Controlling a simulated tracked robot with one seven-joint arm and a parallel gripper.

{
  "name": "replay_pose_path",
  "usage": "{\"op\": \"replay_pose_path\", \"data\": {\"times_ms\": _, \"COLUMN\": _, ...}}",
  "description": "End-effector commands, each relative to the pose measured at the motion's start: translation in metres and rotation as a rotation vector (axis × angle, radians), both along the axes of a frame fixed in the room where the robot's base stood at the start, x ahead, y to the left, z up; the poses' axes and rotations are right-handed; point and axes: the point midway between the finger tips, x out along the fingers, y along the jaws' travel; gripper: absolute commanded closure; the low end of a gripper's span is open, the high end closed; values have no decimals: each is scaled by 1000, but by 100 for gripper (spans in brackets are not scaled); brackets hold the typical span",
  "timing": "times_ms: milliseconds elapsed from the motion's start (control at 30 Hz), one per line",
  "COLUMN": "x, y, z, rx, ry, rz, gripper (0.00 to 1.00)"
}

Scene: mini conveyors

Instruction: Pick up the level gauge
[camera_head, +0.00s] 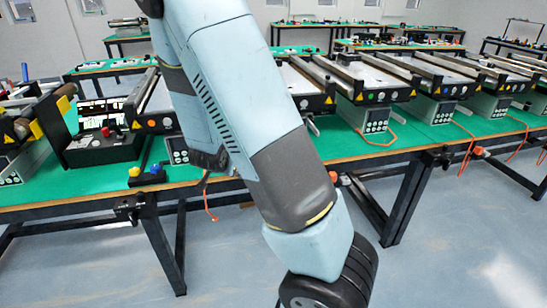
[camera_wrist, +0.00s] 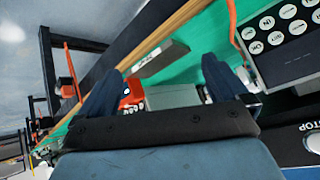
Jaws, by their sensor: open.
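In the wrist view my gripper (camera_wrist: 163,68) is open, with its two dark fingers spread apart and nothing held between them. A narrow grey bar (camera_wrist: 165,55) with a small dark marking lies on the green table top, just beyond the fingertips and near the wooden table edge. It looks like the level gauge, but I cannot tell for sure. My gripper is apart from it. In the head view I cannot make out the gauge, and my arm hides part of the table; my gripper is not visible there.
A red-orange part (camera_wrist: 133,92) and a grey box (camera_wrist: 173,97) show between the fingers. A keypad unit (camera_wrist: 283,40) stands to the right, with an orange cable (camera_wrist: 233,18) beside it. Mini conveyors (camera_head: 372,88) line the green table (camera_head: 345,143). Open floor (camera_head: 440,240) lies in front.

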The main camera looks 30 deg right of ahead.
Motion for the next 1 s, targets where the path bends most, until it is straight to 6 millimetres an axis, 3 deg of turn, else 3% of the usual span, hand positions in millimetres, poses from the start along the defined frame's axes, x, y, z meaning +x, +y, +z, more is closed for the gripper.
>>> {"op": "replay_pose_path", "data": {"times_ms": 100, "x": 0, "y": -15, "z": -20, "rx": -114, "ry": -26, "rz": -66, "gripper": 0}}
{"op": "replay_pose_path", "data": {"times_ms": 333, "x": -5, "y": -46, "z": -36, "rx": -364, "ry": -114, "rz": -176, "gripper": 0}}
{"op": "replay_pose_path", "data": {"times_ms": 700, "x": -17, "y": -72, "z": -22, "rx": -732, "ry": -292, "rz": -264, "gripper": 0}}
{"op": "replay_pose_path", "data": {"times_ms": 1000, "x": -15, "y": -85, "z": -15, "rx": -807, "ry": -337, "rz": -280, "gripper": 0}}
